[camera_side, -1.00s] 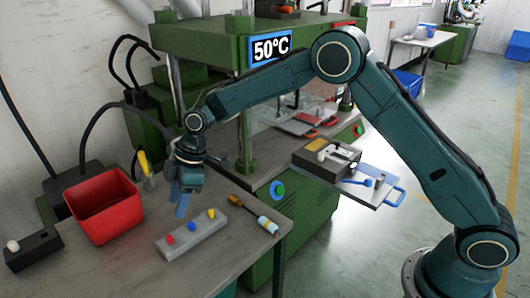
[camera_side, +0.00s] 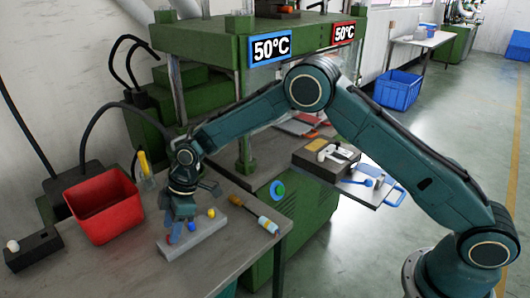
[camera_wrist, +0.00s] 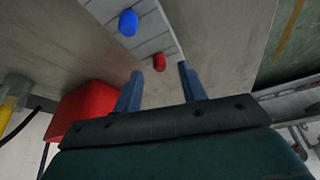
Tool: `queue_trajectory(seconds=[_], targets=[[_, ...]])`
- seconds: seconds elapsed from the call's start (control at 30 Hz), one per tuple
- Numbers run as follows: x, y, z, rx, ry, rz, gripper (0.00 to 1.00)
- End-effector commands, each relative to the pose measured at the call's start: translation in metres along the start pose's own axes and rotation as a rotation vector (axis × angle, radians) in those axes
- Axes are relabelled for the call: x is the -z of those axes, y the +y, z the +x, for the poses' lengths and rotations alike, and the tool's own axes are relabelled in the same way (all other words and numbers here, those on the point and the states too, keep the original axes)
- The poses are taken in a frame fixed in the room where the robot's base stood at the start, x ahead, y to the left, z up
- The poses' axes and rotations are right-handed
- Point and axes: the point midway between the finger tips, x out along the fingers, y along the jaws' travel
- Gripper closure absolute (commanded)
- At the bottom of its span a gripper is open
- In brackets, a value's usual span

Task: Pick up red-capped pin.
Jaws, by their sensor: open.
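The red-capped pin (camera_wrist: 159,62) shows in the wrist view, standing in the grey block between and just beyond my fingertips. I cannot tell whether the fingers touch the pin. A blue-capped pin (camera_wrist: 128,22) stands beside the red one; it also shows in the side view (camera_side: 192,227). A yellow-capped pin (camera_side: 211,212) stands at the block's right end.
A red bin (camera_side: 105,207) stands left of my gripper. A yellow-handled tool (camera_side: 145,166) stands behind it, and a screwdriver-like tool (camera_side: 254,215) lies right of the block. A black box (camera_side: 33,249) sits at far left. The green press (camera_side: 200,40) rises behind.

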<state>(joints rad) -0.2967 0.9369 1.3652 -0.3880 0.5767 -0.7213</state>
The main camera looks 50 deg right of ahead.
Motion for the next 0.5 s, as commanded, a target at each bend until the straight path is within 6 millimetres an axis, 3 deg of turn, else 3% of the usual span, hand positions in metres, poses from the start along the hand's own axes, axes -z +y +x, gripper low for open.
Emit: queue_trajectory(seconds=[0.2, 0.5], targets=[[0.000, 0.000, 0.022, 0.000, 0.000, 0.000, 0.59], [0.000, 0.000, 0.024, -0.001, 0.000, 0.000, 0.59]])
